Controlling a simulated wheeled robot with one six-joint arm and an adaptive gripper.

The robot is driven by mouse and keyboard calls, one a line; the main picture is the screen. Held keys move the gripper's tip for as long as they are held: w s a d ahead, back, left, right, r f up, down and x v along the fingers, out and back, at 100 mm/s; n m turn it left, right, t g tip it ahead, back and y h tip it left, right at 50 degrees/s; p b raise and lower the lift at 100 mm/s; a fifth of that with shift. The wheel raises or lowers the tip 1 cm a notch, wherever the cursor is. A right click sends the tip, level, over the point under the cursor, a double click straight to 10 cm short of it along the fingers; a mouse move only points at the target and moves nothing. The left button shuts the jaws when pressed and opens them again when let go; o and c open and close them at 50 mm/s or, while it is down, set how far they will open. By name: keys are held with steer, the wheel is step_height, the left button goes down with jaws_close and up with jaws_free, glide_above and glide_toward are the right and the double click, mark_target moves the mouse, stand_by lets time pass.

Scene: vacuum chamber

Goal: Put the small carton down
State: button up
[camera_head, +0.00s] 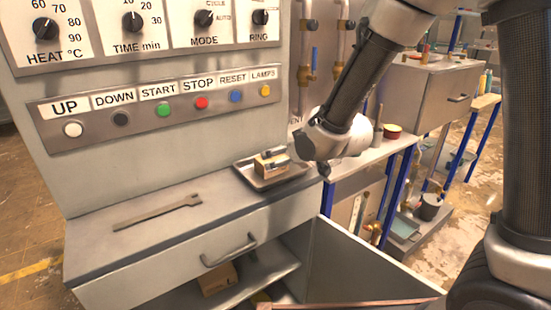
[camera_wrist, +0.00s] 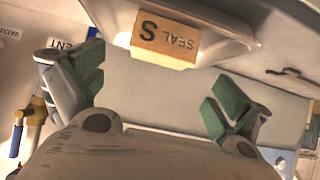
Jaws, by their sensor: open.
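The small carton (camera_head: 270,163) sits in a shallow metal tray (camera_head: 291,178) on the right end of the grey worktop. In the wrist view the carton (camera_wrist: 165,42) is tan, marked "SEALS", and appears upside down against the tray (camera_wrist: 225,28). My gripper (camera_wrist: 155,88) is open, its two green-padded fingers apart with nothing between them. The carton lies beyond the fingertips, clear of both pads. In the head view my wrist is just right of the tray, and the fingers cannot be made out clearly.
A flat wrench-like tool (camera_head: 157,211) lies on the worktop left of the tray. A control panel (camera_head: 165,105) with buttons rises behind. Below, an open cabinet holds a brown box (camera_head: 218,279) on its shelf. Bare worktop lies between tool and tray.

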steer(key=s+d+r+m+g+h, duration=0.1)
steer(key=s+d+r, duration=0.2)
steer(key=d, duration=0.4)
steer(key=s+d+r+m+h, duration=0.1)
steer(key=s+d+r+h, duration=0.15)
steer(key=d, duration=0.45)
steer(key=s+d+r+m+g, duration=0.1)
steer(key=s+d+r+m, duration=0.1)
steer(key=s+d+r, duration=0.35)
steer(key=s+d+r+m+g+h, duration=0.1)
steer(key=s+d+m+g+h, duration=0.2)
steer(key=s+d, duration=1.1)
steer(key=shift+s+r, duration=0.3)
steer(key=shift+s, duration=0.15)
